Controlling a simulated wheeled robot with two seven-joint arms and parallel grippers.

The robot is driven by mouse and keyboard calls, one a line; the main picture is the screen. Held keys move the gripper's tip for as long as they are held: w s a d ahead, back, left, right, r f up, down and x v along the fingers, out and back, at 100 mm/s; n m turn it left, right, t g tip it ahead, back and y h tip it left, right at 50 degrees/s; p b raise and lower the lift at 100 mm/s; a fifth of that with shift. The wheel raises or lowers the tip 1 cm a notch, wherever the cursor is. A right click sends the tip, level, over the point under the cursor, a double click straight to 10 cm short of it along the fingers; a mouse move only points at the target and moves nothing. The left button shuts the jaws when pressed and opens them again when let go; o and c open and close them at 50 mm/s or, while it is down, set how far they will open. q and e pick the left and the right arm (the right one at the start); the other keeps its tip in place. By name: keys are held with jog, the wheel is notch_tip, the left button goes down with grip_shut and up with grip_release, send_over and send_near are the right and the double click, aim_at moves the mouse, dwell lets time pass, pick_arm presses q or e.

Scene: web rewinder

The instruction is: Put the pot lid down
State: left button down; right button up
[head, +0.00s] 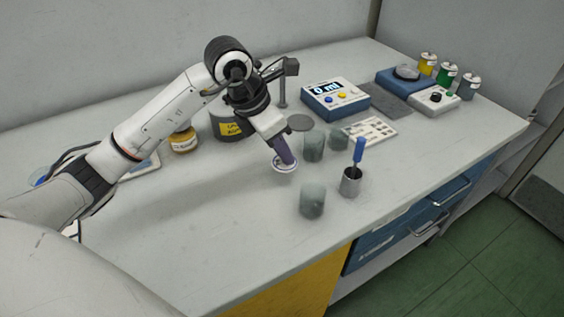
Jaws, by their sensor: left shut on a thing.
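My left gripper (286,161) points down over the middle of the bench and is shut on the pot lid (285,168), a small round disc with a pale rim. The lid is low over the bench top; I cannot tell whether it touches it. A dark grey pot (226,126) with a yellow label stands behind and left of the gripper, partly hidden by my arm. My right gripper is not in view.
Translucent beakers (312,200) stand in front and behind right. A metal cup (351,182) holds a blue-handled tool (358,150). A blue dosing unit (335,100) stands at the back, an amber jar (183,140) at left. The bench (215,220) is clear at front left.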

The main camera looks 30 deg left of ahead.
aim_at(281, 162)
pick_arm(q)
jog(key=shift+f, duration=1.8)
jog(key=shift+f, duration=0.15)
jog(key=c, duration=1.8)
grip_release()
jog(key=shift+o, duration=0.2)
jog(key=shift+s+a+r, duration=0.1)
jog(key=shift+r, duration=0.4)
jog(key=v, duration=1.1)
jog(key=shift+r, duration=0.2)
